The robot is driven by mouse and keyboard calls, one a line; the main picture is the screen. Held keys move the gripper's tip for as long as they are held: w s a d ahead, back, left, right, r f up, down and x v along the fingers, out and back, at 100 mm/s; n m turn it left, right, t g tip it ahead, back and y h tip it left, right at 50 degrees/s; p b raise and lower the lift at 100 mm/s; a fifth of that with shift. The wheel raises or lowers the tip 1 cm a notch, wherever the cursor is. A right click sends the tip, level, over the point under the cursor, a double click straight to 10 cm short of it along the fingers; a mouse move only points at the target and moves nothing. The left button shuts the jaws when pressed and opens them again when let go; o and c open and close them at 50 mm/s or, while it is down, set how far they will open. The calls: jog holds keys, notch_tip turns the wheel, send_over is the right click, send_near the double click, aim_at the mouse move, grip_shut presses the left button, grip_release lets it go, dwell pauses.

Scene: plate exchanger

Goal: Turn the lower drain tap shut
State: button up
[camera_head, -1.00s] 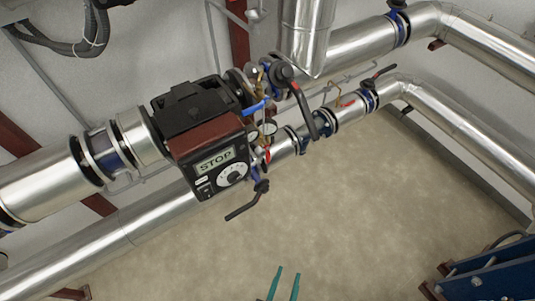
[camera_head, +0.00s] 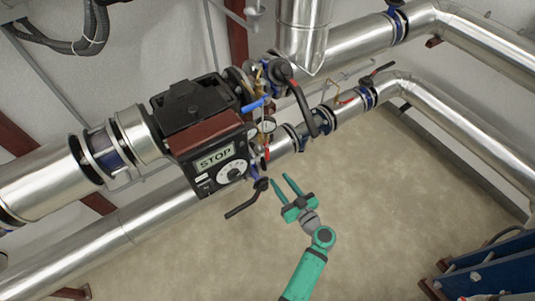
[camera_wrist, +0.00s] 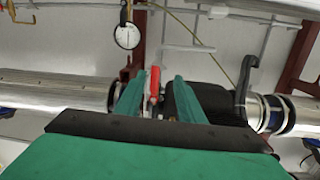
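A small tap with a red lever (camera_head: 267,155) sits on the lower pipe, below a round gauge, in the head view; it seems to be the lower drain tap. In the wrist view the red lever (camera_wrist: 155,85) stands nearly upright and appears between my two green fingers. My gripper (camera_head: 279,178) is open and empty, below and to the right of the tap, fingers pointing up-left toward it. It also shows in the wrist view (camera_wrist: 157,89). I cannot tell the exact gap to the lever. The tap's body is mostly hidden.
A black-handled valve lever (camera_head: 241,202) juts out left of my fingers. A long black lever (camera_head: 303,107) hangs above right. The gauge (camera_wrist: 127,36) is above the red lever. A control box reading STOP (camera_head: 215,160) stands left.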

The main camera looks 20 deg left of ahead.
aim_at(268, 155)
jog(key=shift+n+y, duration=0.7)
jog(key=w+a+r, duration=0.1)
jog(key=w+a, duration=0.1)
jog(key=w, duration=0.1)
jog(key=w+a+r, duration=0.1)
jog(key=w+a, duration=0.1)
jog(key=a, duration=0.1)
jog(key=w+a+r, duration=0.1)
jog(key=w+a, duration=0.2)
jog(key=shift+w+a, duration=0.2)
jog(key=shift+w, duration=0.1)
grip_shut()
